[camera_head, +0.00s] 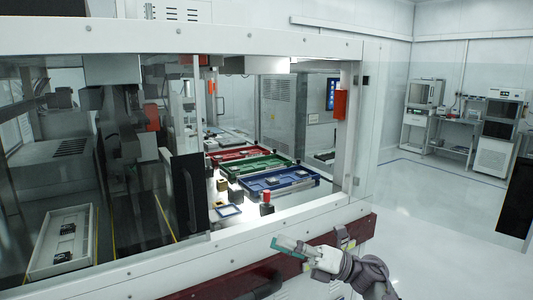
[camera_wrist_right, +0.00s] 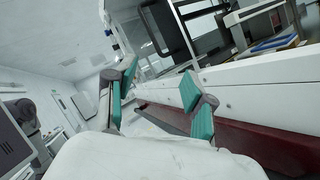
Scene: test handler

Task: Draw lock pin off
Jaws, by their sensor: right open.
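I cannot pick out a lock pin for certain in either view. My right gripper (camera_head: 290,246) is in front of the machine's lower front edge in the head view, its teal finger pads near the dark red panel (camera_head: 362,228). In the right wrist view my right gripper (camera_wrist_right: 160,82) has its two teal fingers spread apart, with nothing held between them. The white machine front and the red panel (camera_wrist_right: 245,143) lie beyond and to the right of the fingers. My left gripper is in neither view.
The white machine frame (camera_head: 300,217) surrounds an opening with red (camera_head: 235,153), green (camera_head: 258,163) and blue (camera_head: 303,184) trays. A red-topped part (camera_head: 266,197) stands near the sill. A clear panel covers the left side. The floor (camera_head: 430,230) at right is open.

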